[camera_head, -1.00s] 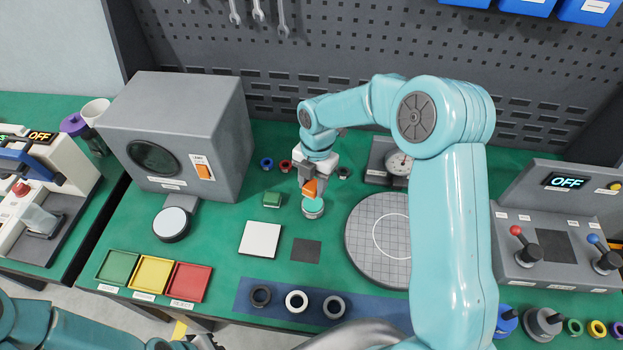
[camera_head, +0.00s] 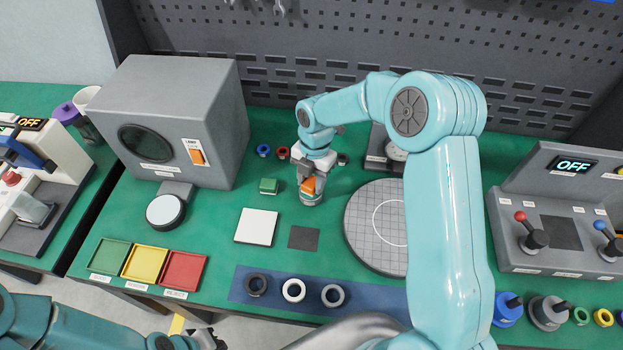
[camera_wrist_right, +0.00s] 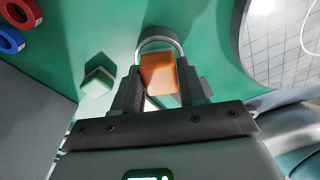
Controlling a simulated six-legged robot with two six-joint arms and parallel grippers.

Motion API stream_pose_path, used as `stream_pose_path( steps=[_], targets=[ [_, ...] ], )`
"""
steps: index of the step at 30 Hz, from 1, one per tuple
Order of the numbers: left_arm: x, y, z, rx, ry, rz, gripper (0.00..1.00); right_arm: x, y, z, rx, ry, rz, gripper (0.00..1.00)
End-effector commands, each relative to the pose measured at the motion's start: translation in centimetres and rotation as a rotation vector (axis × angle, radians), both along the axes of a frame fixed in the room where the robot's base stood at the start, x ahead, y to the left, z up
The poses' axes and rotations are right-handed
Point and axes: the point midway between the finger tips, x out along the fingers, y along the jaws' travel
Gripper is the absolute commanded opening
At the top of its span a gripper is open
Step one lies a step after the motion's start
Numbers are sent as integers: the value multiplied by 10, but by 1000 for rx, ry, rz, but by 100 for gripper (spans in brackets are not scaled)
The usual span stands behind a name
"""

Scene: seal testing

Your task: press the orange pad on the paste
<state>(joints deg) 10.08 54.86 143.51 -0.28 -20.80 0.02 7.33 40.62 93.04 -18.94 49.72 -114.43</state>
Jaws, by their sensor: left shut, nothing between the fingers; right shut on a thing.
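My right gripper (camera_head: 309,180) is shut on the orange pad (camera_head: 309,186) and points down over a small round metal tin (camera_head: 311,200). The pad is at the tin's mouth. In the right wrist view the orange pad (camera_wrist_right: 158,76) sits between the fingers, and the tin's metal rim (camera_wrist_right: 160,41) curves around its far end. The teal paste in the tin is mostly hidden by the pad and fingers, so I cannot tell for sure whether they touch. My left gripper (camera_head: 214,341) is shut and empty at the bottom edge of the head view.
A green block (camera_head: 269,186) stands left of the tin. A white tile (camera_head: 256,227) and a dark square (camera_head: 303,238) lie in front of it. A round gridded plate (camera_head: 366,245) is to the right. A grey machine (camera_head: 215,110) stands behind on the left.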

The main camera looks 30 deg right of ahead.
Motion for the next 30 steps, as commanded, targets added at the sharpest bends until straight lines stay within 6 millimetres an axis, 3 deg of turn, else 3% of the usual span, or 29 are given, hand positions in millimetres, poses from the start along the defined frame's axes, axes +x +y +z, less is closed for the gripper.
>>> stream_pose_path(
  steps=[30],
  targets=[
    [0,0,-8,0,0,0,0,0,0,-10,0,0,0,17]
  ],
)
